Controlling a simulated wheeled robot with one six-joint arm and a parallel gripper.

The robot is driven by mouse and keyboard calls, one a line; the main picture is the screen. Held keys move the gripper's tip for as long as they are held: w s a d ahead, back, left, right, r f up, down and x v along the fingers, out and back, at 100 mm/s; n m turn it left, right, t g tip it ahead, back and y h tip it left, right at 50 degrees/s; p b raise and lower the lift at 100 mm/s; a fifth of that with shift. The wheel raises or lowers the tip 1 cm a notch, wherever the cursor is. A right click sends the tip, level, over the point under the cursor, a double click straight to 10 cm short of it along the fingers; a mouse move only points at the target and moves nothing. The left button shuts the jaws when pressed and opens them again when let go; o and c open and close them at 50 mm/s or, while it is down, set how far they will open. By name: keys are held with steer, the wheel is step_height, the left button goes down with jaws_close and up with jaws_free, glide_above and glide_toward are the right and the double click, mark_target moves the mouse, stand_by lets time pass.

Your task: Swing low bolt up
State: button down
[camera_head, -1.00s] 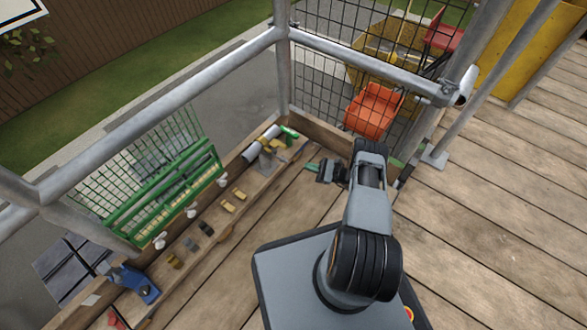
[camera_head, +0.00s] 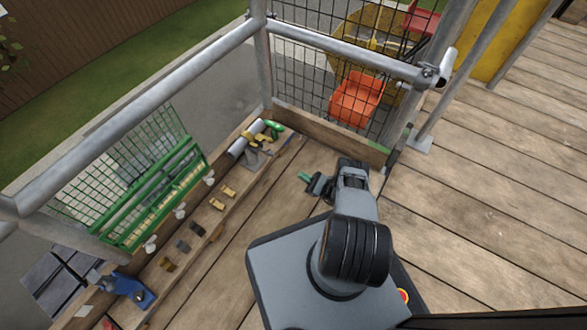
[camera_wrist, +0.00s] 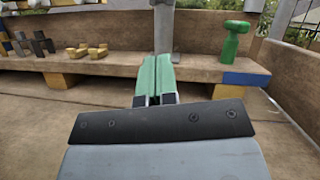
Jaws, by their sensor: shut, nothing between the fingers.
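My gripper (camera_head: 305,177) has green fingers pressed together with nothing between them. It is above the deck, right of the plank ledge. In the wrist view the shut fingers (camera_wrist: 156,76) point at that ledge. The low bolt is not clearly visible in either view. A mesh gate panel (camera_head: 305,65) stands at the back, with a metal clamp (camera_head: 432,72) on its top rail's right end. A small dark fitting (camera_head: 391,158) sits at the foot of the post; I cannot tell whether it is the bolt.
A plank ledge (camera_wrist: 110,65) carries tan and dark clips, a green-handled tool (camera_head: 272,127) and a blue tool (camera_head: 126,287). A green mesh frame (camera_head: 150,195) and metal rails border the left. An orange bucket (camera_head: 357,98) shows behind the mesh. The right deck (camera_head: 480,190) is clear.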

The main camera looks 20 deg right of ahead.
mark_target(273, 155)
steer(key=shift+w+a+r, duration=1.65)
steer(key=shift+a+r, duration=0.15)
steer(key=shift+a, duration=0.05)
steer(key=shift+w+a+r, duration=1.65)
steer(key=shift+a+r, duration=0.15)
steer(key=shift+r, duration=0.1)
